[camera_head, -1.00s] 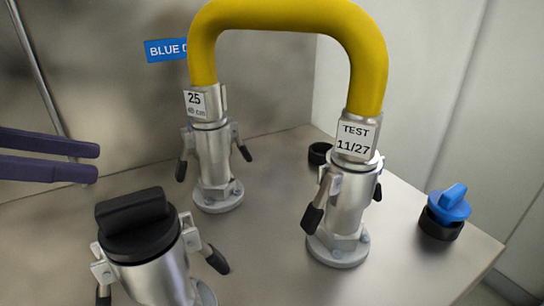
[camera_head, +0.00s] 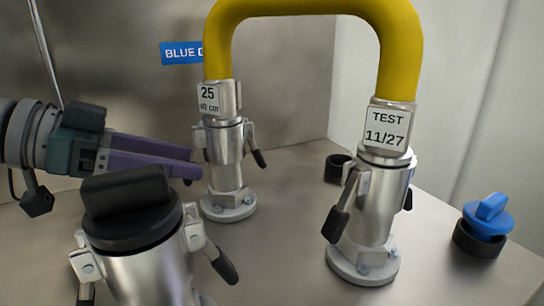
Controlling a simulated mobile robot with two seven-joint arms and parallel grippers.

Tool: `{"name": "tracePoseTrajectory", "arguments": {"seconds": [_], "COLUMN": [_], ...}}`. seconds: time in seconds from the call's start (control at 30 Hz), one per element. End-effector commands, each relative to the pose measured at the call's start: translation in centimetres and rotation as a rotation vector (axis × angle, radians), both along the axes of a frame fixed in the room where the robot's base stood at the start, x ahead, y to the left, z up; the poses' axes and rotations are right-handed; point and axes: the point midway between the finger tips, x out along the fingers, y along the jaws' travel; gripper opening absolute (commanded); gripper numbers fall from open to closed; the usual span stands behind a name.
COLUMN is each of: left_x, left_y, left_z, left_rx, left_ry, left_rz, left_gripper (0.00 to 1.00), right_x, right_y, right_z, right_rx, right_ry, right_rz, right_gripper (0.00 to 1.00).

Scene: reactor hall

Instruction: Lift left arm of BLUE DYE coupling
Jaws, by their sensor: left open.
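The blue label reading "BLUE D" (camera_head: 181,53) is on the back wall, partly hidden by the yellow hose (camera_head: 400,50). In front of it stands a metal coupling (camera_head: 224,150) with a tag "25", joined to the hose. Its right lever arm (camera_head: 257,155) hangs down with a black grip. Its left lever arm (camera_head: 199,136) shows only at the top; the rest is hidden behind my left gripper (camera_head: 196,163). The gripper's purple fingers are open and point right, their tips at the coupling's left side. I cannot tell whether they touch the lever. My right gripper is not in view.
A second hose coupling (camera_head: 370,205) tagged "TEST 11/27" stands at right. A black-capped coupling (camera_head: 140,250) stands in the left foreground, close below my left gripper. A blue cap (camera_head: 487,218) and a black ring (camera_head: 337,168) sit on the metal table.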

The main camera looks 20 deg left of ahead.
Motion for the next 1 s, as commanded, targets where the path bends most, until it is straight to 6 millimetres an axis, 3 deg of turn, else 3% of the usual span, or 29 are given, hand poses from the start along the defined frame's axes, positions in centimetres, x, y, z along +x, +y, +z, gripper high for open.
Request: {"name": "tracePoseTrajectory", "arguments": {"seconds": [0.43,0.9,1.0], "left_x": [0.41,0.39,0.38], "left_y": [-0.36,-0.37,-0.38], "left_z": [-0.22,-0.21,-0.21], "left_rx": [-0.001,0.000,0.000], "left_ry": [0.001,0.000,0.000], "left_rz": [0.000,-0.001,-0.001], "left_gripper": [0.54,0.01,0.00], "right_x": [-0.02,-0.03,-0.03], "right_y": [0.00,0.00,0.00], "right_z": [-0.10,-0.11,-0.11], "right_rx": [0.000,0.000,0.000], "right_ry": [0.001,0.001,0.001], "right_rz": [0.001,0.001,0.001], "right_gripper": [0.53,0.53,0.53]}}
